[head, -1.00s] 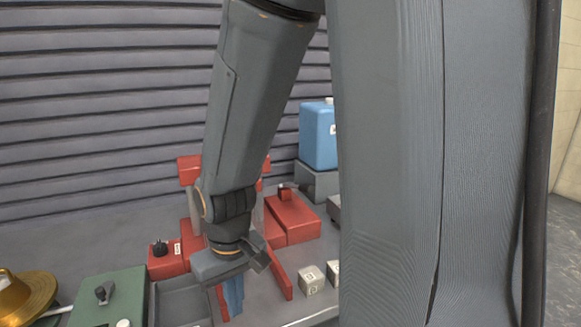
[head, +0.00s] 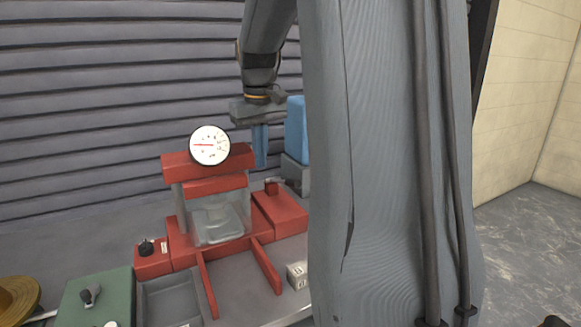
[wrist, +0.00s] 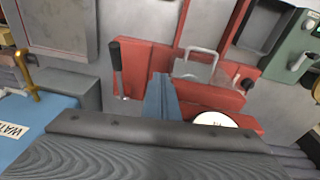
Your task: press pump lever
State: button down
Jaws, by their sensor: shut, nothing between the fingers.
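The red press (head: 210,165) stands on the bench with a round white gauge on top and a clear guard in front. Its red pump block (head: 280,212) sits at its right side with a small red post. In the wrist view the pump lever (wrist: 116,66) is a black-gripped handle on the red block (wrist: 138,62), left of my fingers. In the head view I cannot make out the lever. My gripper (head: 261,163) is shut and empty, with blue fingers pointing down, above and behind the pump block. The fingers also show in the wrist view (wrist: 161,80), apart from the lever.
A blue water container (head: 296,130) stands close to the right of my gripper on a grey block. Green box (head: 95,297), grey tray (head: 168,298) and pale cubes (head: 297,274) lie along the front. My arm column hides the right side of the bench.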

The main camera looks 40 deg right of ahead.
jog(key=d+r, duration=0.7)
jog(key=d, duration=0.1)
jog(key=shift+d+r+m, duration=0.15)
jog(key=shift+r+m, duration=0.25)
jog(key=p, duration=0.4)
send_over(291, 180)
jog(key=f, duration=1.2)
jog(key=shift+w+a+f, duration=0.15)
jog(key=shift+a+f, duration=0.05)
jog(key=shift+d+f, duration=0.1)
jog(key=shift+f, duration=0.55)
jog(key=shift+s, duration=0.2)
